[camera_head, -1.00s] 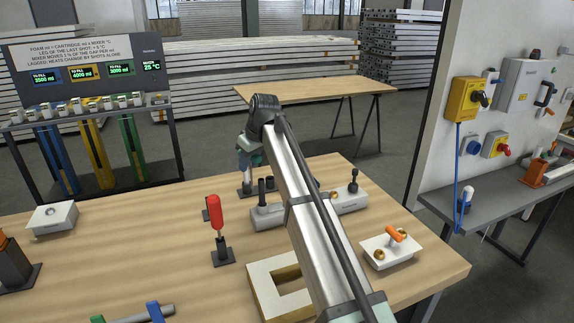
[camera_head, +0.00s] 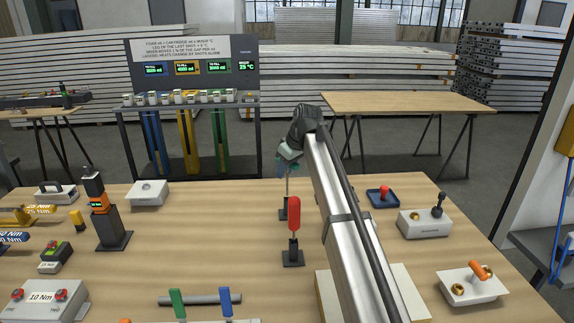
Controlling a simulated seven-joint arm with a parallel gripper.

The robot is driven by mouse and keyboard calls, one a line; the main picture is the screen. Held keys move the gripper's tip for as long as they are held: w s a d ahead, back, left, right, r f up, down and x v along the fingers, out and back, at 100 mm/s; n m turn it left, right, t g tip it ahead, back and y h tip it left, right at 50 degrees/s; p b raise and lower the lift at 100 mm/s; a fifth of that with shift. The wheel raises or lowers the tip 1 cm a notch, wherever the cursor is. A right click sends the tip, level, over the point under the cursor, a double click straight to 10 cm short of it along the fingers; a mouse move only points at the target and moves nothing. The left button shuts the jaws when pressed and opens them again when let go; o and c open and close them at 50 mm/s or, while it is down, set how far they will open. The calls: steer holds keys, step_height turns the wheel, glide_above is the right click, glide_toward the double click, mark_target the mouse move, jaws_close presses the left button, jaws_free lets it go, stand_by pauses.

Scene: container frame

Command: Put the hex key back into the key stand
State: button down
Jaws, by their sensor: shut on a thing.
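My gripper (camera_head: 286,164) is at the far middle of the table, behind the red-handled tool, shut on a thin grey upright piece (camera_head: 287,184). This looks like the hex key, though it is small and its upper part is hidden in the jaws. A small dark base (camera_head: 284,213) lies directly below it and looks like the key stand. The red handle partly covers this base. I cannot tell whether the key's lower end is in the stand, touching it, or just above it.
The red-handled tool (camera_head: 294,214) stands upright in its black holder, just in front of the key. My arm covers the table right of it. A blue tray (camera_head: 369,199) and a white box with a lever (camera_head: 412,228) lie to the right.

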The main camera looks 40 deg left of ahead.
mark_target(297, 163)
steer(key=shift+f, duration=0.2)
steer(key=shift+f, duration=0.1)
steer(key=shift+f, duration=1.9)
steer(key=shift+f, duration=1.55)
stand_by(1.3)
steer(key=c, duration=0.8)
jaws_free()
steer(key=v, duration=1.3)
steer(key=shift+d+r, duration=0.15)
steer(key=shift+r, duration=0.2)
